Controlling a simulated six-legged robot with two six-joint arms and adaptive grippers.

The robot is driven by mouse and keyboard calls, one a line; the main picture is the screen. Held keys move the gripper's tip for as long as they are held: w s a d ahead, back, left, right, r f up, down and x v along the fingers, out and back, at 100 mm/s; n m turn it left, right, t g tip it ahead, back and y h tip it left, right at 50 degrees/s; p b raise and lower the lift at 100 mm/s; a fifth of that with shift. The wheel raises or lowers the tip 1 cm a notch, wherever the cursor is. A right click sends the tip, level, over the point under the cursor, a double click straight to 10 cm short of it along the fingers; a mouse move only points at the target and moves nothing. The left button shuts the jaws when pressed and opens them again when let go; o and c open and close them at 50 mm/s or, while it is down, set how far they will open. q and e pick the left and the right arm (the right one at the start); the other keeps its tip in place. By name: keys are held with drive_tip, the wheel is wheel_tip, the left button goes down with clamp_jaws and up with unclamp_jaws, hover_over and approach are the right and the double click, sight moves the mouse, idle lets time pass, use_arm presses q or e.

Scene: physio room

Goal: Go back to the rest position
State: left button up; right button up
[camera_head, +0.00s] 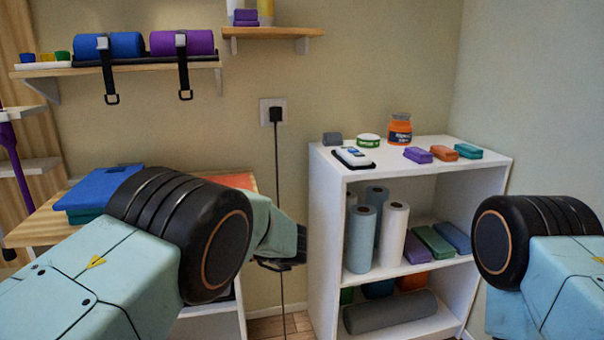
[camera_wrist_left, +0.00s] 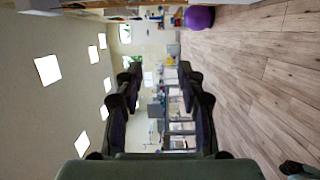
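My left arm comes in from the left in the head view. Its gripper (camera_head: 280,262) is mostly hidden behind my own forearm, in front of the wall between the table and the white shelf unit. In the left wrist view my left gripper (camera_wrist_left: 159,85) has its two dark fingers wide apart, with nothing between them. My right arm shows only as a link and a black joint at the right edge of the head view. My right gripper is out of view.
A white shelf unit (camera_head: 324,230) holds rolls, blocks and an orange jar (camera_head: 399,129). A wooden table (camera_head: 40,232) with a blue stack (camera_head: 95,190) stands left, partly behind my arm. A cable hangs from a socket (camera_head: 273,112). The wrist view shows a purple ball (camera_wrist_left: 199,17) and open floor.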

use_arm(q)
drive_tip(key=w+f+m+t+h, duration=0.4)
drive_tip(key=w+f+m+t, duration=0.3)
drive_tip(key=m+t, duration=0.7)
drive_tip(key=s+f+m+g+h+p, duration=0.1)
drive_tip(key=s+f+m+g+h, duration=0.1)
drive_tip(key=s+f+m+h, duration=0.35)
drive_tip(key=s+f+m+g+h+p, duration=0.1)
drive_tip(key=s+f+m+h, duration=0.15)
drive_tip(key=f+m, duration=0.65)
drive_tip(key=s+f+m+g+h+p, duration=0.1)
drive_tip(key=s+f+m+g+h, duration=0.2)
drive_tip(key=s, duration=0.6)
drive_tip(key=s+f+m+g+h, duration=0.1)
drive_tip(key=s+f+m+g, duration=0.15)
drive_tip(key=s+f, duration=0.45)
drive_tip(key=s+r+g+h+p, duration=0.1)
drive_tip(key=s+r+g, duration=0.1)
drive_tip(key=s, duration=1)
drive_tip(key=s+d+r+m+g+h+p, duration=0.1)
drive_tip(key=s+g, duration=0.3)
drive_tip(key=s, duration=0.8)
drive_tip(key=shift+s+d+r+p, duration=0.25)
drive_tip(key=shift+r+p, duration=0.15)
drive_tip(key=shift+r, duration=0.35)
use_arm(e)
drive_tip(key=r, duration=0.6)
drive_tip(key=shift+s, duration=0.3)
